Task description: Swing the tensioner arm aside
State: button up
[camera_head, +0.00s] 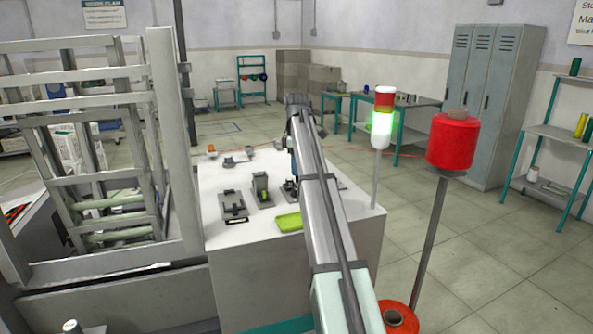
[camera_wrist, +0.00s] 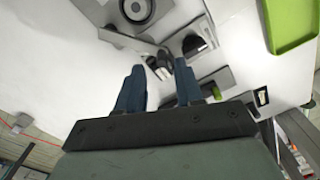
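In the wrist view, my gripper (camera_wrist: 158,72) has its two blue fingers apart with a clear gap between them. A grey bar (camera_wrist: 125,40), which looks like the tensioner arm, runs from the upper left toward the gap. Dark rounded parts (camera_wrist: 160,62) near its end show just beyond and between the fingertips; I cannot tell whether the fingers touch them. A round grey disc with a dark centre (camera_wrist: 137,9) is at the top edge. In the head view, my own arm hides most of the gripper and the tensioner.
The white worktop (camera_head: 222,177) carries a dark flat fixture (camera_head: 234,206), an upright block (camera_head: 261,186) and a green tray (camera_head: 289,221). A signal lamp (camera_head: 381,125), lit green, and a red spool on a pole (camera_head: 451,146) stand right of my arm. A grey metal frame (camera_head: 178,150) stands left.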

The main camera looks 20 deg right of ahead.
jog(key=shift+r, duration=2.45)
